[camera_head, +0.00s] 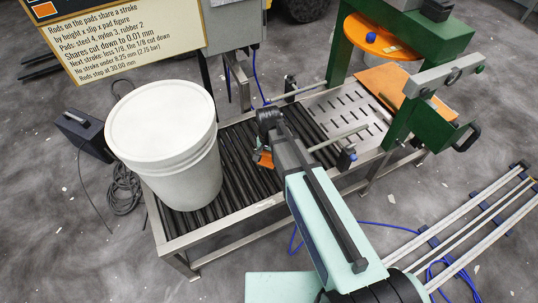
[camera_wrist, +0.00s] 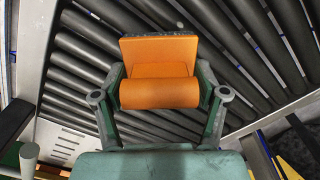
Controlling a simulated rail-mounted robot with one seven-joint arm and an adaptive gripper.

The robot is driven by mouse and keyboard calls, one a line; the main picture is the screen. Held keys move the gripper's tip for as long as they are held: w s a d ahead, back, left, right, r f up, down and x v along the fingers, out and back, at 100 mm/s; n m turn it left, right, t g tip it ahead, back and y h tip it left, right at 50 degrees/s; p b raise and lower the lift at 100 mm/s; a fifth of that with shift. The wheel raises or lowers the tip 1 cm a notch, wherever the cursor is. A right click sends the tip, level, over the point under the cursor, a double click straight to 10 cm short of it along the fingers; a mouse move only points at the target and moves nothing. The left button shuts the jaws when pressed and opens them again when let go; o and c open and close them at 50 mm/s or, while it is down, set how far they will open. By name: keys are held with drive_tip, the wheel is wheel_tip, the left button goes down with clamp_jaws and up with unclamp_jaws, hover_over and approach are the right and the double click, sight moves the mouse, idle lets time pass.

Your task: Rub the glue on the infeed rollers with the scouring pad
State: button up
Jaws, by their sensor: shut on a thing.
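My gripper (camera_head: 262,148) is low over the black infeed rollers (camera_head: 240,146), to the right of the pail. In the wrist view my gripper (camera_wrist: 160,76) is shut on an orange block (camera_wrist: 160,93), one finger at each side. A thin dark grey layer shows along the block's far edge; I take this to be the scouring pad. In the head view only a small orange part (camera_head: 265,160) of it shows beside my gripper. The rollers fill much of the wrist view (camera_wrist: 85,60). I cannot tell whether the pad touches them. I cannot make out any glue.
A white lidded pail (camera_head: 165,140) stands on the left rollers. A slotted plate (camera_head: 345,110) and the green press frame (camera_head: 420,105) with an orange disc (camera_head: 375,35) stand to the right. A sign (camera_head: 120,35) hangs at upper left. Rails (camera_head: 480,230) lie at right.

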sight(269, 162)
wheel_tip(269, 162, down, 4)
drive_tip(key=shift+r+b, duration=0.15)
drive_tip(key=shift+b, duration=0.9)
drive_tip(key=shift+w+a+f, duration=0.15)
drive_tip(key=shift+w+f, duration=0.05)
drive_tip(key=shift+w, duration=0.1)
drive_tip(key=shift+w+a+f, duration=0.1)
drive_tip(key=shift+w+a, duration=0.3)
drive_tip(key=shift+w, duration=0.45)
drive_tip(key=shift+w+a, duration=0.4)
drive_tip(key=shift+w, duration=0.4)
drive_tip(key=shift+s+d+r, duration=0.1)
drive_tip(key=shift+s+d, duration=0.15)
drive_tip(key=shift+s, duration=0.2)
drive_tip(key=shift+s+d+r, duration=0.1)
drive_tip(key=shift+s+d, duration=0.1)
drive_tip(key=shift+s, duration=0.2)
drive_tip(key=shift+s+d, duration=0.25)
drive_tip(key=shift+s, duration=0.3)
drive_tip(key=shift+s+d, duration=0.2)
drive_tip(key=shift+s, duration=0.3)
drive_tip(key=shift+s+d+r, duration=0.1)
drive_tip(key=shift+s+r, duration=0.05)
drive_tip(key=shift+r+p, duration=2.6)
drive_tip(key=shift+r, duration=1.2)
